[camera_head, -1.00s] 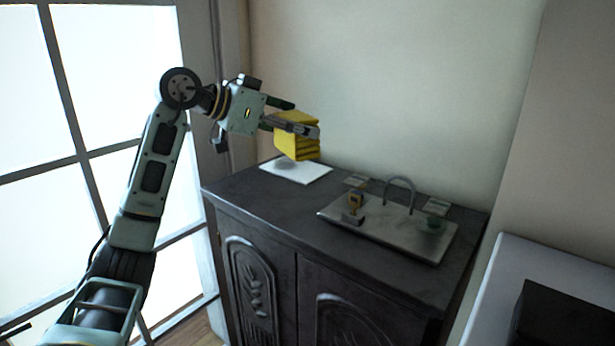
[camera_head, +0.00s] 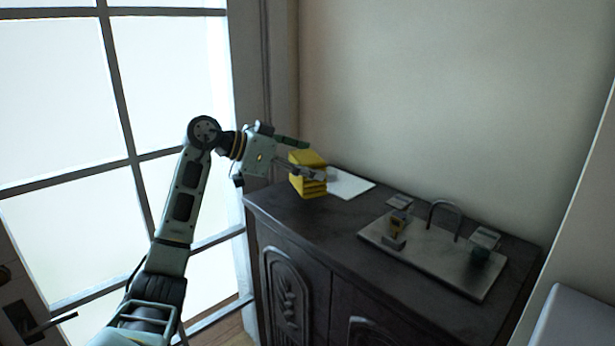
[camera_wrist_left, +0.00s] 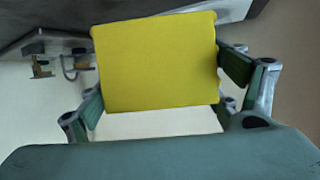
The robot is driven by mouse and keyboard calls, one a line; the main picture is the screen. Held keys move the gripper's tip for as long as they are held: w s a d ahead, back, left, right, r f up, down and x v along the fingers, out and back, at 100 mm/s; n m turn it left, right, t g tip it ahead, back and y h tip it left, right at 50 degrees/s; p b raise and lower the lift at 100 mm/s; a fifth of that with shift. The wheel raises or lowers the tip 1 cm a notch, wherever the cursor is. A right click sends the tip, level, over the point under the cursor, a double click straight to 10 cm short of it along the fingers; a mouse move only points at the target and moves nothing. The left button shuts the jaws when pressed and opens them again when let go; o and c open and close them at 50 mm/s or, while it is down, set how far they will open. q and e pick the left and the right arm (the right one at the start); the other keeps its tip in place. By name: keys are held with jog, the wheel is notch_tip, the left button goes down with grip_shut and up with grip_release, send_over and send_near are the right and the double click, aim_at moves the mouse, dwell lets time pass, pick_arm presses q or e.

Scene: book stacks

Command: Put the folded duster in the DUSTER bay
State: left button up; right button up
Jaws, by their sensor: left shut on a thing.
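The folded duster (camera_head: 308,172) is a thick yellow block with layered folds. My left gripper (camera_head: 311,160) is shut on it, with one finger on either side. In the left wrist view the duster (camera_wrist_left: 157,62) fills the space between the fingers (camera_wrist_left: 165,85). It is at the left part of the dark cabinet top (camera_head: 345,235), in front of the white sheet (camera_head: 350,184); I cannot tell whether it touches the top. A grey tray (camera_head: 430,262) lies to the right. No DUSTER lettering is readable. My right gripper is not in view.
On the tray stand a small yellow-and-grey item (camera_head: 398,228), a grey arch (camera_head: 445,208) and a small dark green cup (camera_head: 480,254). Two small cards (camera_head: 400,201) (camera_head: 486,237) lie behind it. The wall is close behind; a window is at left.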

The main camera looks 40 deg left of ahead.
aim_at(295, 175)
pick_arm(q)
jog(key=shift+f+p, duration=0.4)
jog(key=shift+f, duration=1.4)
jog(key=o, duration=1)
jog(key=shift+f, duration=0.15)
jog(key=shift+o, duration=0.2)
